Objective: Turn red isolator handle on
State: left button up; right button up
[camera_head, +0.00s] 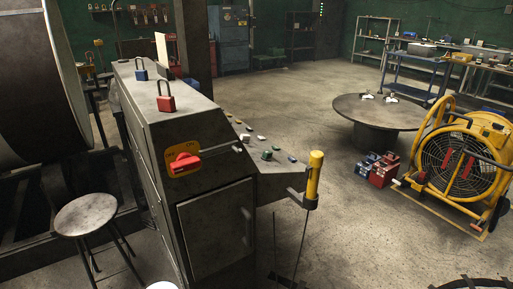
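The red isolator handle (184,162) sits on a yellow plate (187,147) on the upper front face of a grey metal cabinet (215,222), left of the picture's middle. The handle lies roughly crosswise, slightly tilted. Small dark lettering shows on the plate above the handle, too small to read surely. A thin bar (226,149) runs along the cabinet face to the right of the plate. Neither of my grippers is in view.
A red padlock (166,103) and a blue padlock (141,74) stand on the cabinet top. A yellow cylinder (315,175) sticks up at its right corner. A stool (86,215) stands left.

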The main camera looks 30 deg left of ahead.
aim_at(185, 161)
jog(key=u, duration=1.55)
